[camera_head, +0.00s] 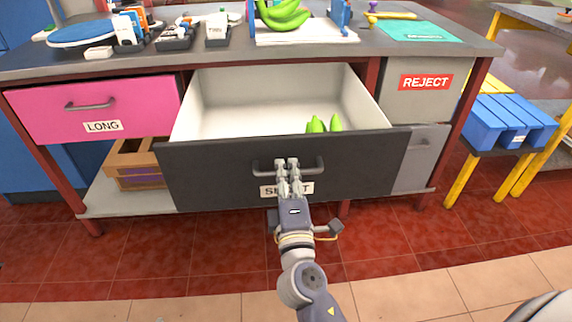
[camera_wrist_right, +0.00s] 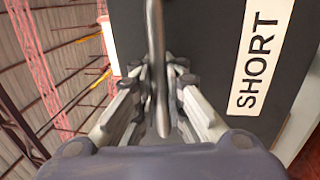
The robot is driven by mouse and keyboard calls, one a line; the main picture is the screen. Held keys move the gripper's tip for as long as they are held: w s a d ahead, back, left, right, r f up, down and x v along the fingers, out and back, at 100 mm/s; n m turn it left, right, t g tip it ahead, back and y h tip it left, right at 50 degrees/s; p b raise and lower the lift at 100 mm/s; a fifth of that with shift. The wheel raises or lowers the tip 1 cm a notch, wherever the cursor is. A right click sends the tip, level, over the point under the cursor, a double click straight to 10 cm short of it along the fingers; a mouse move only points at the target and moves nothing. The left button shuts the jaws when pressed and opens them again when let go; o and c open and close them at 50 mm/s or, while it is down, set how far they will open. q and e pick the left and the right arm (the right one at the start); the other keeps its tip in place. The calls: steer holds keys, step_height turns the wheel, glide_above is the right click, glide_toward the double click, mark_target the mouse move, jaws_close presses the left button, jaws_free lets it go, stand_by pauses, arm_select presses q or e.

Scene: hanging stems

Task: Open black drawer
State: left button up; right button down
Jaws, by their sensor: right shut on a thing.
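The black drawer (camera_head: 225,172) is pulled out of the workbench, and its white interior shows. Its front carries a grey bar handle (camera_head: 262,167) and a label reading SHORT, which my gripper partly covers in the head view. My right gripper (camera_head: 288,166) is shut on the handle near its middle. In the right wrist view, the handle (camera_wrist_right: 155,45) runs between the two fingers of my right gripper (camera_wrist_right: 160,90), with the SHORT label (camera_wrist_right: 258,55) to the right. Green bananas (camera_head: 317,125) lie inside the drawer at the right. My left gripper is not in view.
A pink drawer (camera_head: 95,108) labelled LONG is shut at the left. A grey REJECT panel (camera_head: 425,88) is at the right. The benchtop holds bananas (camera_head: 284,14), a teal mat (camera_head: 418,31) and several small devices. A blue crate (camera_head: 510,122) stands at the right. The tiled floor before the drawer is clear.

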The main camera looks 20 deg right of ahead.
steer(key=shift+s+f, duration=0.1)
steer(key=shift+f, duration=0.05)
steer(key=c, duration=1.7)
jaws_free()
steer(key=shift+o, duration=0.2)
steer(key=v, duration=1.2)
